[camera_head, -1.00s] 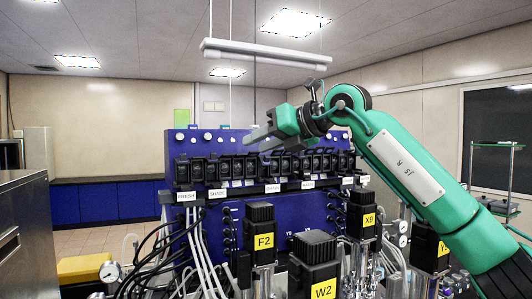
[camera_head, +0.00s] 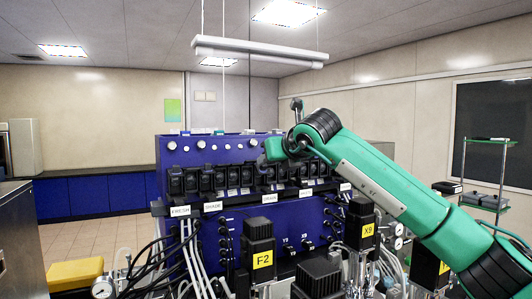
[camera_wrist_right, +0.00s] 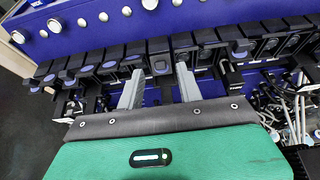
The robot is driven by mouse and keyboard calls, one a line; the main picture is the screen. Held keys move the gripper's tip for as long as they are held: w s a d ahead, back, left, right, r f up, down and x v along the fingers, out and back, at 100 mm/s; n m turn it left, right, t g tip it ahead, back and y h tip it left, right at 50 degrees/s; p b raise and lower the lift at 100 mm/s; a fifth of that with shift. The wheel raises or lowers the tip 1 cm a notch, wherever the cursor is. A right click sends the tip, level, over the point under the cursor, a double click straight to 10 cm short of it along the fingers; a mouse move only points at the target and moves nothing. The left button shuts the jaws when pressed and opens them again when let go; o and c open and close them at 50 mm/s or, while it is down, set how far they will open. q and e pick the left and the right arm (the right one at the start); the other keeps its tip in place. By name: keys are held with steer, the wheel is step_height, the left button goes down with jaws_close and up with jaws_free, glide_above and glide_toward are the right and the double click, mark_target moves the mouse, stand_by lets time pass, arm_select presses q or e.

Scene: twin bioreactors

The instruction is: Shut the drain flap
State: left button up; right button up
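A row of black flap-like units (camera_head: 206,180) runs along the front of the blue machine (camera_head: 215,150). My left gripper is not in view.
Black blocks marked F2 (camera_head: 259,243) and X9 (camera_head: 359,222) stand in front of the machine, among hoses and cables (camera_head: 190,260). A yellow box (camera_head: 75,272) is at the lower left. A glass-shelved stand (camera_head: 485,180) is at the right.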

mark_target(263, 168)
steer(key=p+x, duration=0.1)
steer(key=x, duration=0.2)
steer(key=shift+a+r, duration=0.1)
steer(key=shift+w+a+f+p, duration=0.1)
steer(key=shift+w+f+p, duration=0.2)
steer(key=shift+w+p, duration=0.1)
